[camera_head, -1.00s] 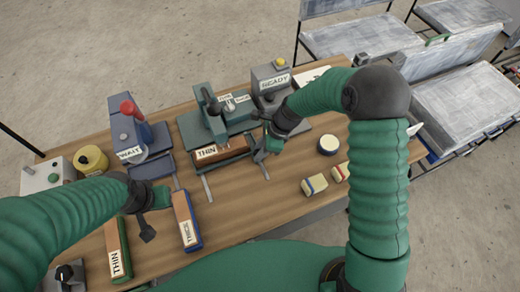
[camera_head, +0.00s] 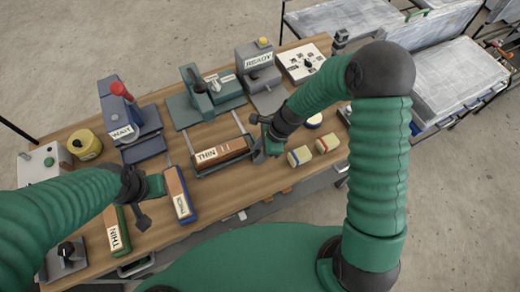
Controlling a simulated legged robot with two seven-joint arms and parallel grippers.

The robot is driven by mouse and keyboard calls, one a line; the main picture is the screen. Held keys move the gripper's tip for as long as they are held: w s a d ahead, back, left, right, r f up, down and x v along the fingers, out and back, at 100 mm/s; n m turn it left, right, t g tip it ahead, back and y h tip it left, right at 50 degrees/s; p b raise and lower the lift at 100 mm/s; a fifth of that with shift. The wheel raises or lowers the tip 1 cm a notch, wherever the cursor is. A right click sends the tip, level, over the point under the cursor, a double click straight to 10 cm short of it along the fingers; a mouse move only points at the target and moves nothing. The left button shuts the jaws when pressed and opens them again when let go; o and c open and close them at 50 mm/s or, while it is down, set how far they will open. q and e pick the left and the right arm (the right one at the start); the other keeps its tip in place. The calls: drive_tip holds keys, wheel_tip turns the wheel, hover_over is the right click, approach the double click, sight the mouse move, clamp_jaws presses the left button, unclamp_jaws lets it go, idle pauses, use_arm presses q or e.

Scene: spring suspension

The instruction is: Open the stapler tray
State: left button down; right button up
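The green stapler (camera_head: 211,92) stands on the wooden table. Its tray (camera_head: 238,157), bearing a brown block labelled THIN (camera_head: 214,153), sits out in front of it on two thin metal rails, with a clear gap between tray and stapler body. My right gripper (camera_head: 262,152) is at the tray's right end, touching or very near it. Its fingers are partly hidden and I cannot tell whether they grip. My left gripper (camera_head: 148,208) hovers between two labelled blocks at the table's left front, away from the tray. Its finger opening is unclear.
A blue machine marked WAIT (camera_head: 123,120) stands left of the stapler, a grey READY machine (camera_head: 262,75) right of it. Loose blocks lie in front: a green THIN (camera_head: 117,232), a blue THICK (camera_head: 180,195) and two small cream ones (camera_head: 300,155). A yellow canister (camera_head: 84,146) is far left.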

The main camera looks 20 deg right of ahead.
drive_tip(key=shift+o, duration=0.6)
drive_tip(key=shift+d, duration=0.1)
drive_tip(key=shift+d+r, duration=0.15)
drive_tip(key=shift+r, duration=0.1)
drive_tip(key=p+v, duration=0.1)
drive_tip(key=v, duration=1.5)
drive_tip(key=shift+r, duration=0.15)
